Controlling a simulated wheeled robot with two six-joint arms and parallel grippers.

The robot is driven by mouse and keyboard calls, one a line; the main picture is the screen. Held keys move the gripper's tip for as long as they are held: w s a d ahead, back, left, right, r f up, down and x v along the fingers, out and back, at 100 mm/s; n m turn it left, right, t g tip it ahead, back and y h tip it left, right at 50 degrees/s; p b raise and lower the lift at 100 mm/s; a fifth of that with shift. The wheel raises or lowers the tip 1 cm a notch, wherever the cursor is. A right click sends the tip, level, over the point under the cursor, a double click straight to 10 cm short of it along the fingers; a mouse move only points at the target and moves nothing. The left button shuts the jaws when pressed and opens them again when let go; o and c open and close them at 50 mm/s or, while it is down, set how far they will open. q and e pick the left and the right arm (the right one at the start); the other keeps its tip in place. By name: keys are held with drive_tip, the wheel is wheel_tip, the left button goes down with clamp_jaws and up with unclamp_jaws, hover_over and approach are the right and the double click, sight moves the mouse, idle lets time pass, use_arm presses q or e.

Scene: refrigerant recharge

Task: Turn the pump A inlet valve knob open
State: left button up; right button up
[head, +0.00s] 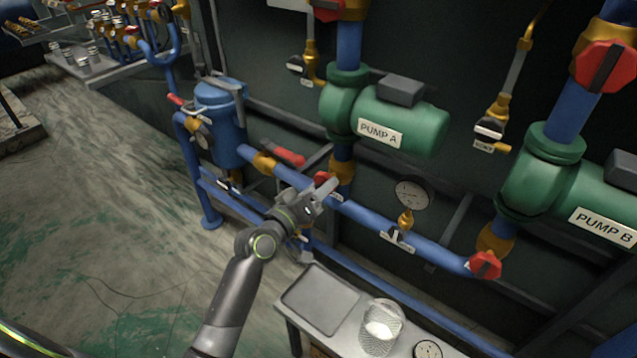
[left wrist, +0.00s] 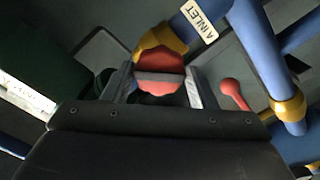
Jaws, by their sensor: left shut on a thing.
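The pump A inlet valve knob (head: 323,179) is red and sits on a brass valve body below the green pump A (head: 400,120). In the left wrist view the red knob (left wrist: 160,63) has a grey bar across its face, and a label beside it reads A INLET (left wrist: 197,20). My left gripper (head: 322,192) is at the knob; in the left wrist view its two fingers (left wrist: 158,85) stand on either side of the knob and are shut on it. The fingers hide part of the knob in the head view. My right gripper is not in view.
A blue pipe (head: 375,220) runs beside the knob, with a gauge (head: 412,194) above it. A red lever handle (head: 289,156) is close to the left. A small table (head: 320,300) with a glass container (head: 381,328) stands below. Pump B (head: 595,200) is at right.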

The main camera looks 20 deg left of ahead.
use_arm(q)
drive_tip(key=shift+n, duration=0.3)
drive_tip(key=shift+n+p, duration=1.35)
drive_tip(key=shift+n, duration=0.95)
drive_tip(key=shift+r, duration=0.1)
drive_tip(key=n+p, duration=0.2)
drive_tip(key=n, duration=0.1)
drive_tip(key=shift+r+n, duration=0.1)
drive_tip(key=shift+n, duration=0.2)
drive_tip(key=o, duration=1)
drive_tip(key=shift+c, duration=0.2)
